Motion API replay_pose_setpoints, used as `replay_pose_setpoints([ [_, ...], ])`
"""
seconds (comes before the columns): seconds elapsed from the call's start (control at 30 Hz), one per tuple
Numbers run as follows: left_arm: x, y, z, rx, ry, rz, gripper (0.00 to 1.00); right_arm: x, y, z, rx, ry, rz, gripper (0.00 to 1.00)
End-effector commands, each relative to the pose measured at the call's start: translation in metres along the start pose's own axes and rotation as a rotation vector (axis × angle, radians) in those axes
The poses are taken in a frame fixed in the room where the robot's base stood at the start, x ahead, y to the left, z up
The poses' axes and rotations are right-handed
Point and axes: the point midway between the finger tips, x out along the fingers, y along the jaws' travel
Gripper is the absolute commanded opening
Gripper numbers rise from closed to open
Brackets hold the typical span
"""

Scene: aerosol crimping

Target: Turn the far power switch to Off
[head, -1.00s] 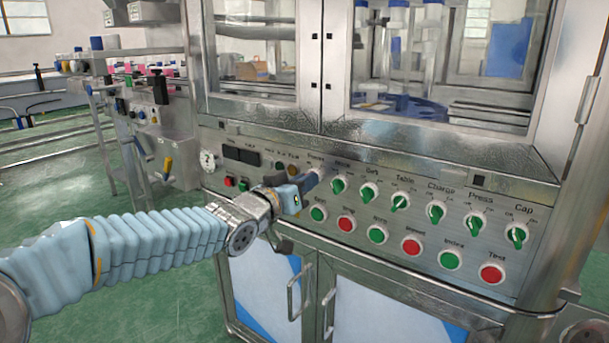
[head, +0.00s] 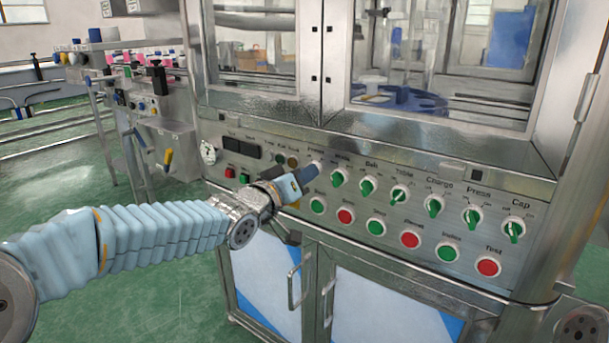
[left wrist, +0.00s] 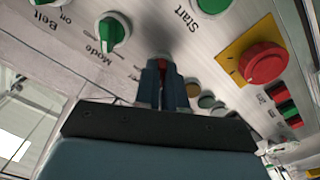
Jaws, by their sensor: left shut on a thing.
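The far power switch (head: 318,163) is the knob under the "Power" label, at the left end of the knob row on the steel panel. My left gripper (head: 312,173) reaches it from the front left, with its blue fingers closed on it. In the left wrist view the two fingers (left wrist: 166,84) point at the panel and stand close together, with a little red showing between them. They hide most of the switch, so its setting cannot be read. My right gripper is not in view.
The green Mode knob (head: 338,178) is close to the right of the fingers, followed by the Belt knob (head: 367,187) and several more. Green and red push buttons sit below. A red emergency button (left wrist: 263,62) on yellow is near the fingers in the wrist view.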

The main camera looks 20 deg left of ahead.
Motion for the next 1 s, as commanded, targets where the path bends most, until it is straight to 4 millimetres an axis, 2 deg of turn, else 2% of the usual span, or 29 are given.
replay_pose_setpoints([
  [0.03, 0.0, -0.001, 0.001, -0.003, -0.002, -0.002, 0.0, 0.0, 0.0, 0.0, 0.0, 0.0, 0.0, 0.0],
  [0.07, 0.0, -0.001, 0.001, -0.003, -0.002, -0.002, 0.11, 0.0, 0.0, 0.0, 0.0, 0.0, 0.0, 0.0],
  [0.1, 0.0, -0.001, 0.001, -0.003, -0.002, -0.002, 0.17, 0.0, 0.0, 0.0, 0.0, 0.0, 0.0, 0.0],
  [0.2, 0.0, -0.001, 0.001, -0.002, -0.001, -0.001, 0.33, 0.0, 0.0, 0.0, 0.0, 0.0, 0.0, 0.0],
  [0.23, 0.0, -0.001, 0.001, -0.002, -0.001, -0.001, 0.35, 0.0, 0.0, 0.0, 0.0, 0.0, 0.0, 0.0],
  [0.5, -0.001, 0.0, 0.0, 0.0, 0.0, -0.001, 0.35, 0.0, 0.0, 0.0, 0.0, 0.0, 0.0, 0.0],
  [0.63, -0.012, 0.0, -0.001, 0.002, 0.001, -0.001, 0.35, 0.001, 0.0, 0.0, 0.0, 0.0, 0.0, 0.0],
  [0.77, -0.038, 0.0, -0.001, 0.003, 0.001, -0.002, 0.35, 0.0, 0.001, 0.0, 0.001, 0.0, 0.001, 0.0],
  [1.0, -0.098, 0.001, -0.002, 0.002, 0.002, -0.001, 0.35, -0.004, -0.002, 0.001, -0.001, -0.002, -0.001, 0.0],
])
